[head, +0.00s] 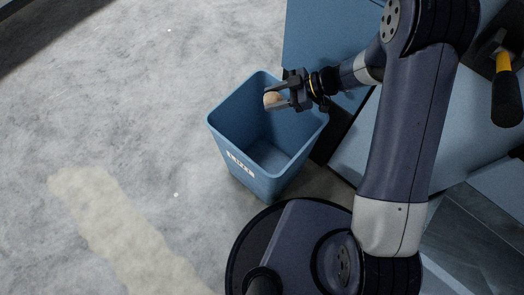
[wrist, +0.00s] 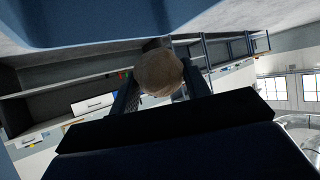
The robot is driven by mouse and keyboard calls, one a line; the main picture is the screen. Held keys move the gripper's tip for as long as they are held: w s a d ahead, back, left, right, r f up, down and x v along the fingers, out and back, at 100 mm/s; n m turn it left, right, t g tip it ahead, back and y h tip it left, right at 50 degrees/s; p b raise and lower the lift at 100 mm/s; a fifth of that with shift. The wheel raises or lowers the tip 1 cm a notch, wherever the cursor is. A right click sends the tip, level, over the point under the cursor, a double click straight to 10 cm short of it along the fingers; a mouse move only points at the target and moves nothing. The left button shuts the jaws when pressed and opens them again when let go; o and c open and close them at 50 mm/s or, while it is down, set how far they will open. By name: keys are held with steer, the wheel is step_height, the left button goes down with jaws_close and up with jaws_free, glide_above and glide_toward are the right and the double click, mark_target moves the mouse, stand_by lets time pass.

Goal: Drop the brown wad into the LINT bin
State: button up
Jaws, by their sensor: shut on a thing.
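The brown wad (head: 272,99) is a small tan ball held between the fingers of my gripper (head: 280,96). In the wrist view the wad (wrist: 158,72) sits between the two dark fingertips (wrist: 158,82). The LINT bin (head: 239,164) is a blue, open-topped square bin with a white label on its front, too small to read clearly. My gripper is shut on the wad and appears over the back right part of the bin's opening in the head view. The part of the bin floor that shows looks empty.
A blue machine or cabinet (head: 318,38) stands right behind the bin. A yellow and black handle (head: 505,85) is at the far right. The grey floor (head: 120,90) to the left is open, with a pale streak (head: 125,230) on it.

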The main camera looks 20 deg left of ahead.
steer(key=shift+f+b, duration=1.15)
steer(key=shift+f, duration=0.25)
steer(key=o, duration=1)
steer(key=shift+o, duration=0.2)
steer(key=shift+r, duration=0.15)
step_height(320, 180, up, 10)
steer(key=p, duration=0.3)
steer(key=shift+p, duration=0.4)
